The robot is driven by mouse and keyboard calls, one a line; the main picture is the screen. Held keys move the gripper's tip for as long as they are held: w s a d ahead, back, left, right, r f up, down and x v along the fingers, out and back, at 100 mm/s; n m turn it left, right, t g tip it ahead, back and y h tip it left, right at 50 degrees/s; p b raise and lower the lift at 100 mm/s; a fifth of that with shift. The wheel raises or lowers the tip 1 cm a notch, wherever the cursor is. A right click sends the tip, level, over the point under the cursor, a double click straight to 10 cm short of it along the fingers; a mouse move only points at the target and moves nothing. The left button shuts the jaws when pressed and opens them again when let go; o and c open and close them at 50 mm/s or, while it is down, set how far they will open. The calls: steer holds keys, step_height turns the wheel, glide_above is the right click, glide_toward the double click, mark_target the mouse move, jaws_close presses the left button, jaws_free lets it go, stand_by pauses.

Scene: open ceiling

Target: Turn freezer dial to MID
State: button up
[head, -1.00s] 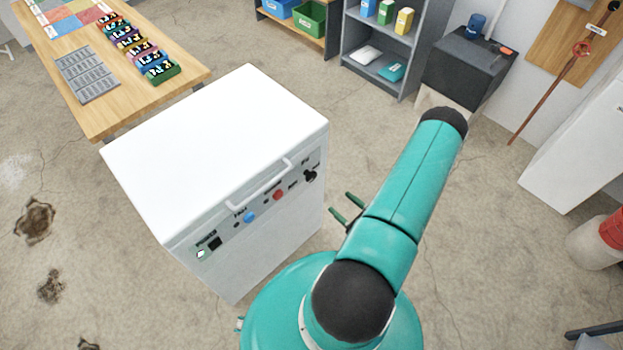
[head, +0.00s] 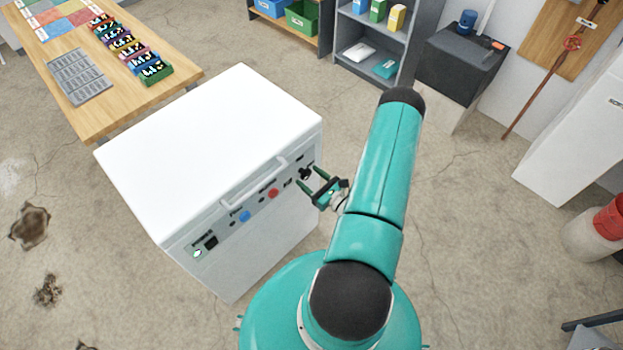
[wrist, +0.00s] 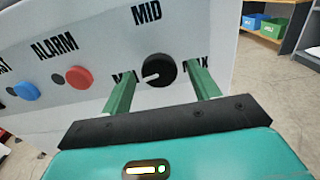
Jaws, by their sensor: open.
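The white chest freezer (head: 210,150) stands left of my arm in the head view, with its control panel facing me. Its black dial (wrist: 160,70) shows in the wrist view between MIN at left, MID above and MAX at right. The dial's white pointer (wrist: 151,77) points left and slightly down, toward MIN. My gripper (head: 308,179) is open in front of the dial, and the dial (head: 306,173) is seen just beyond its fingers. In the wrist view the green fingers of my gripper (wrist: 164,88) stand apart on either side of the dial; contact cannot be told.
A red button (wrist: 78,77) under ALARM and a blue button (wrist: 27,91) sit left of the dial. A lid handle (head: 255,182) juts out above the panel. A wooden table (head: 183,85) stands behind the freezer.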

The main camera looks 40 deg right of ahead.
steer(key=shift+c, duration=0.2)
steer(key=c, duration=0.9)
steer(key=shift+m, duration=0.3)
steer(key=m, duration=0.9)
steer(key=shift+a, duration=0.1)
steer(key=m, duration=0.5)
steer(key=shift+m, duration=0.4)
steer(key=m, duration=0.4)
steer(key=shift+a, duration=0.1)
steer(key=shift+m, duration=0.4)
